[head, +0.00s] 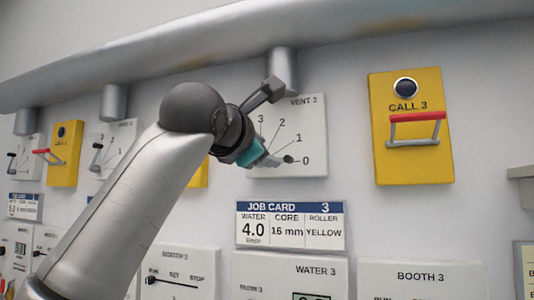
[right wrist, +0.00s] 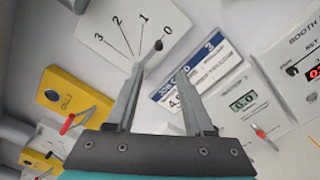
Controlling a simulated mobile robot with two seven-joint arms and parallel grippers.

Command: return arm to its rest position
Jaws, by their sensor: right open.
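My right gripper (head: 272,160) is in front of the lower left part of the white VENT 3 panel (head: 313,125) in the head view and covers part of its dial. Its fingers are apart and nothing shows between them in the right wrist view (right wrist: 160,70). The dark knob of the vent lever (head: 288,159) sits beside the 0 mark. It also shows just beyond the fingertips in the right wrist view (right wrist: 158,45); whether a finger touches the lever I cannot tell. My left gripper is not in view.
A yellow CALL 3 panel (head: 413,160) with a red handle is at the right. The job card (head: 290,231) hangs below the vent panel, above the WATER 3 (head: 315,270) and BOOTH 3 (head: 420,277) panels. A grey pipe (head: 400,28) runs along the wall above.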

